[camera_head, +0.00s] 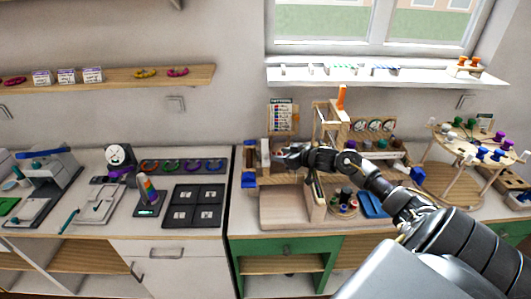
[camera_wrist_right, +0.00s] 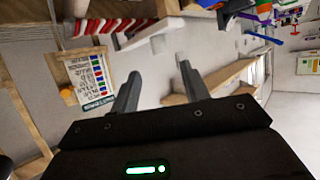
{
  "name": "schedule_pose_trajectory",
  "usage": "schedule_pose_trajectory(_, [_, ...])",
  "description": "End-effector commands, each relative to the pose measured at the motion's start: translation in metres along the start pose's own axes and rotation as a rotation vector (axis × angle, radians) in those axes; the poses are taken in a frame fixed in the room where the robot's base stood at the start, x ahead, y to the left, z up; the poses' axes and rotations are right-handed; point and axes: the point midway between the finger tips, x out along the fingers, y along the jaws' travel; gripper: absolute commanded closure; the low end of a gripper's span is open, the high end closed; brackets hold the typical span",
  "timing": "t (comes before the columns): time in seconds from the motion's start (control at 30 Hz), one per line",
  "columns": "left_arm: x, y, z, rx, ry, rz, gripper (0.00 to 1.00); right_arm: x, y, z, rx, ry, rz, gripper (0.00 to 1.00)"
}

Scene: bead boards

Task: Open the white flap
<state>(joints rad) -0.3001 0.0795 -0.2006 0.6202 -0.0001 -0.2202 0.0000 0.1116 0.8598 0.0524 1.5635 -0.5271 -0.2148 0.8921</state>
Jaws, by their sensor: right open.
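My right gripper (camera_head: 281,156) reaches in from the right over the wooden station on the green-fronted counter. Its fingers point left, at a small white upright piece (camera_head: 265,152), which may be the white flap; I cannot tell for certain, nor whether they touch it. In the right wrist view the two fingers (camera_wrist_right: 157,79) stand apart with nothing seen between them. No white flap can be clearly made out in that view. My left gripper is not in view.
A colour chart (camera_head: 281,115) stands behind the gripper, and a wooden frame with an orange top (camera_head: 341,97) rises to its right. A wooden tray (camera_head: 284,208) lies below. A round pegged table (camera_head: 468,143) stands at the right. Black square trays (camera_head: 190,206) lie on the left counter.

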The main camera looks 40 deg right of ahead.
Motion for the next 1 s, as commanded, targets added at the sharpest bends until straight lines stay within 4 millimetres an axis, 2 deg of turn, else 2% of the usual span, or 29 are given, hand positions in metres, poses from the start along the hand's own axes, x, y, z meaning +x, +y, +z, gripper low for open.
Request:
schedule_pose_trajectory(0.3, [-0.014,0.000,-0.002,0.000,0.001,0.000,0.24,0.059,0.000,-0.003,0.004,0.000,0.001,0.54])
schedule_pose_trajectory(0.5, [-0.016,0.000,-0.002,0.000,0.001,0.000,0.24,0.082,0.000,-0.001,0.001,0.000,0.002,0.54])
schedule_pose_trajectory(0.7, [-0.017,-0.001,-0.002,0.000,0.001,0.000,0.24,0.091,-0.001,-0.001,-0.002,0.000,0.000,0.54])
schedule_pose_trajectory(0.93, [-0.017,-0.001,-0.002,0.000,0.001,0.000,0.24,0.091,-0.001,0.000,-0.002,0.000,0.000,0.54])
schedule_pose_trajectory(1.0, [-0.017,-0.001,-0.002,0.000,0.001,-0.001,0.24,0.091,-0.001,0.000,-0.002,-0.001,0.000,0.61])
